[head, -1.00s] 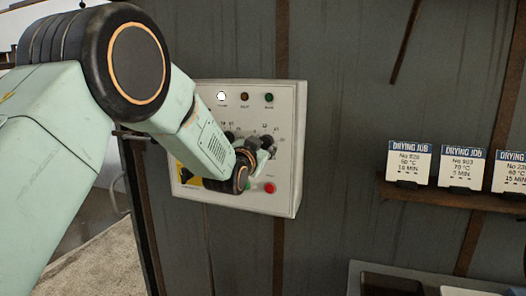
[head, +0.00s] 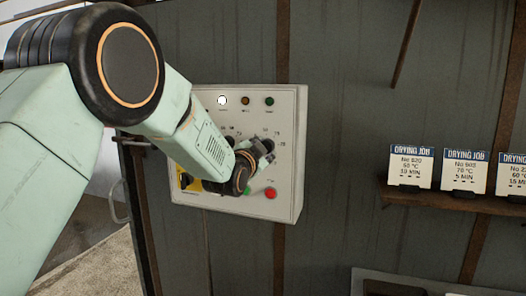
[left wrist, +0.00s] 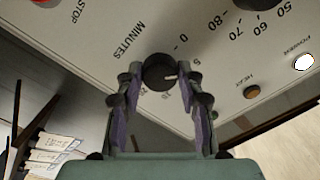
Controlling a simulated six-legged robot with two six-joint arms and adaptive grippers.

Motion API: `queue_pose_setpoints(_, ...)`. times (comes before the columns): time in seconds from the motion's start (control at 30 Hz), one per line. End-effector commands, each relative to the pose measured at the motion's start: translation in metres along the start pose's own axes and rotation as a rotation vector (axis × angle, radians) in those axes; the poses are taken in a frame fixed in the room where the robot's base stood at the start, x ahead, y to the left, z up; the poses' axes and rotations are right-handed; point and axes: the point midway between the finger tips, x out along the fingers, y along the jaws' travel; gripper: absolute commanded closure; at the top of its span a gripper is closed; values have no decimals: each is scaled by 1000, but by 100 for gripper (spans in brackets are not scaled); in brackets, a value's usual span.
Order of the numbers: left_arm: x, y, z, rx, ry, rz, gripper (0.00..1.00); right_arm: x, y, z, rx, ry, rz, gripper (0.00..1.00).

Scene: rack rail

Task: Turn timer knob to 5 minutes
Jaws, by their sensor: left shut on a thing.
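The timer knob (left wrist: 158,72) is a dark round knob with a white mark, beside the word MINUTES on the white control panel (head: 288,180). My left gripper (left wrist: 158,70) is shut on it, one finger on each side, in the left wrist view. The white mark points to the right in that view, near the 5 side of the scale; the exact reading is unclear. In the head view, my left gripper (head: 262,152) covers the timer knob. My right gripper is not in view.
The panel has a lit white lamp (head: 222,100), amber and green lamps, and a red stop button (head: 270,192) below the gripper. Drying job cards stand on a shelf (head: 450,201) at right; the middle one (head: 465,170) reads 5 MIN. Another dark knob (left wrist: 258,2) shows in the wrist view.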

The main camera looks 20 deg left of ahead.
Motion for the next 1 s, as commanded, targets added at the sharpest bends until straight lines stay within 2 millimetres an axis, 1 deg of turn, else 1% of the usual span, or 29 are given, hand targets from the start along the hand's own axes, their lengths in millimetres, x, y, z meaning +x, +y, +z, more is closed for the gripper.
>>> queue_pose_setpoints(0.2, 0, 0, -1, 0, 1, -1, 94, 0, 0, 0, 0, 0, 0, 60)
queue_pose_setpoints(0.23, 0, 0, -1, 0, 1, -1, 61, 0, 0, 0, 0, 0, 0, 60)
queue_pose_setpoints(0.5, 0, 0, 0, -1, 1, 0, 39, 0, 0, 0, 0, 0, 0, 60)
queue_pose_setpoints(0.83, -2, 0, 0, -1, 0, 0, 39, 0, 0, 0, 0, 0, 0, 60)
queue_pose_setpoints(0.93, -8, 0, 0, -1, 0, 0, 39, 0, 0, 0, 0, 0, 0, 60)
queue_pose_setpoints(1.0, -16, 0, 0, -1, -1, 0, 39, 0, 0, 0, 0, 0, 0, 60)
